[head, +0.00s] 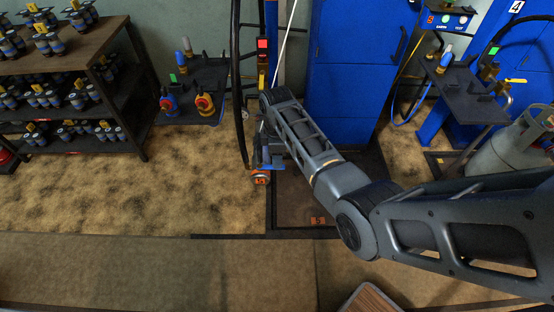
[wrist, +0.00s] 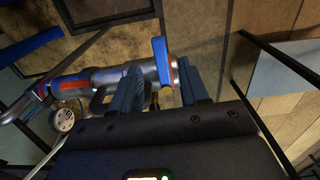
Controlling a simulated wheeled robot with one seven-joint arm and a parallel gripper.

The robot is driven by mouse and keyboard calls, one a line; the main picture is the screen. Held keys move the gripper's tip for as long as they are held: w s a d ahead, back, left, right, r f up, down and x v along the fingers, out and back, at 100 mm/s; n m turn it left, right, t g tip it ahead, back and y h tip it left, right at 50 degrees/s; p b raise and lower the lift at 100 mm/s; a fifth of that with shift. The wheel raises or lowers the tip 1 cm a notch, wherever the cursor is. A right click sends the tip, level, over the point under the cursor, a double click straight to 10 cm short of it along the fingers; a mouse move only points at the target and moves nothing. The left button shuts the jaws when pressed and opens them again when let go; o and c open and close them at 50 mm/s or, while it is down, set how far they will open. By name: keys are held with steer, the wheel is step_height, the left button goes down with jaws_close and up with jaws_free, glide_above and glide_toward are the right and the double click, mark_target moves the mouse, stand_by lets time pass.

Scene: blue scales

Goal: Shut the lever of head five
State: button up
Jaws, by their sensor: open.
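The filling head (wrist: 100,78) shows in the wrist view as a silver body with a blue collar, orange rings and a round gauge at its left end. A dark, curved lever-like part (wrist: 97,102) sits under its body, partly hidden by my gripper; I cannot tell its position for sure. My gripper (wrist: 160,75) is open, with its two blue-grey fingers at the collar end, one on each side of it in the picture. I cannot tell whether they touch it. In the head view the head's orange end (head: 261,180) shows low beside my wrist.
An orange "5" plate (head: 318,221) lies on the dark platform (head: 300,200). A blue cabinet (head: 345,75) stands behind my arm. A dark shelf table (head: 190,115) with coloured heads is to the left, a grey gas cylinder (head: 510,150) to the right. The front floor is mostly clear.

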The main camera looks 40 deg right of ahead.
steer(key=shift+r, duration=2.15)
